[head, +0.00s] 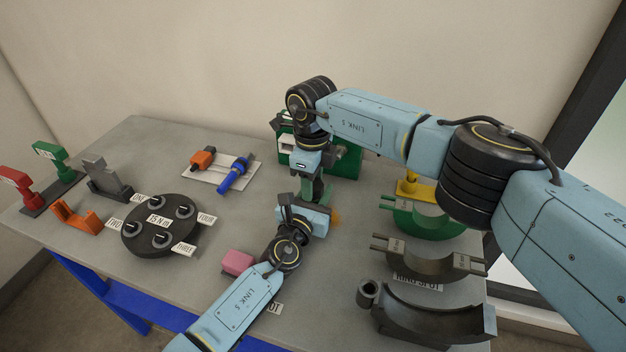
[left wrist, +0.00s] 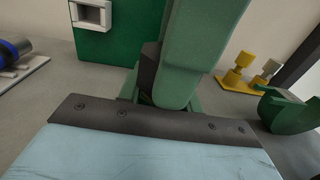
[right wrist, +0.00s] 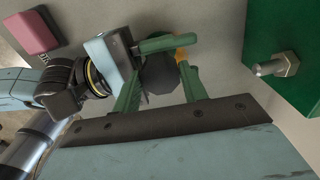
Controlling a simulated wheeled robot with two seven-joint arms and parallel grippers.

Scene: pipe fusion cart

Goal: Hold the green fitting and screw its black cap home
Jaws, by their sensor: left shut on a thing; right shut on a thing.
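The black cap (right wrist: 160,74) sits between the green fingers of my right gripper (right wrist: 161,88), which is shut on it from above. A dark edge of the cap (left wrist: 149,66) also shows in the left wrist view, beside a large green finger of my right gripper. My left gripper (head: 322,209) comes in low from the front and is shut at the same spot, just under the right gripper (head: 314,197). The green fitting is mostly hidden by the fingers, and its green is hard to tell from theirs. The cap's threads and seating are hidden.
A green box (head: 346,160) stands close behind the grippers. A pink block (head: 238,262) lies near my left wrist. Green and dark half-ring cradles (head: 430,222) fill the right side. A black dial (head: 160,238) and blue and orange tools (head: 234,176) are at left.

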